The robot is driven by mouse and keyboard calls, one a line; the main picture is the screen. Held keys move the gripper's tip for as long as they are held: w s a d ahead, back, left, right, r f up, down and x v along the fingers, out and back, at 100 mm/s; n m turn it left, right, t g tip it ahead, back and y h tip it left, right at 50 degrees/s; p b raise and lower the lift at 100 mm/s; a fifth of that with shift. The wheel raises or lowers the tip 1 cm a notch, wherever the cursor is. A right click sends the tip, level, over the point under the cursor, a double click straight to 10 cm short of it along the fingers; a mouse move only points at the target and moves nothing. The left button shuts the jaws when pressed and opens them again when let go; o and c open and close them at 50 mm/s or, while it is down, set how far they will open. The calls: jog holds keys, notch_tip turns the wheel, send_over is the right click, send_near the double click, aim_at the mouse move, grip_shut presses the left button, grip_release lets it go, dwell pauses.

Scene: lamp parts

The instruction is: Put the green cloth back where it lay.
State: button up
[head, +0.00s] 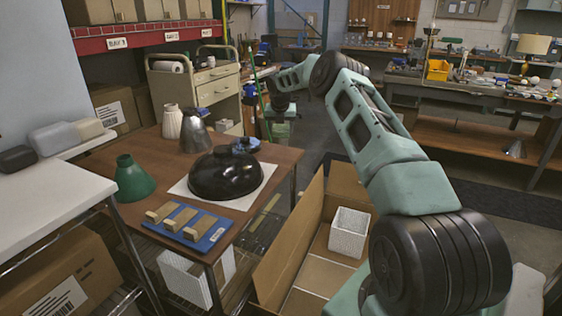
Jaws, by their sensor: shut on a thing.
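My arm reaches from the lower right to the upper middle of the head view, and its wrist end (281,92) hangs beyond the table's far right corner. The fingers of my gripper cannot be made out, nor can anything held in them. I cannot pick out a green cloth. On the wooden table (275,158) stand a green cone shade (133,180), a glossy black dome (225,174) on a white sheet (262,183), a white shade (172,122) and a grey metal shade (194,132).
A blue board with wooden blocks (213,232) lies at the table's front edge. A drawer cart (213,88) stands behind. A white shelf top (40,213) is at left.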

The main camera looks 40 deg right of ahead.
aim_at(281, 156)
notch_tip(281, 156, down, 10)
jog(key=shift+r, duration=0.1)
dwell(0.4)
jog(key=shift+f, duration=0.2)
jog(key=o, duration=1)
jog(key=shift+r, duration=0.1)
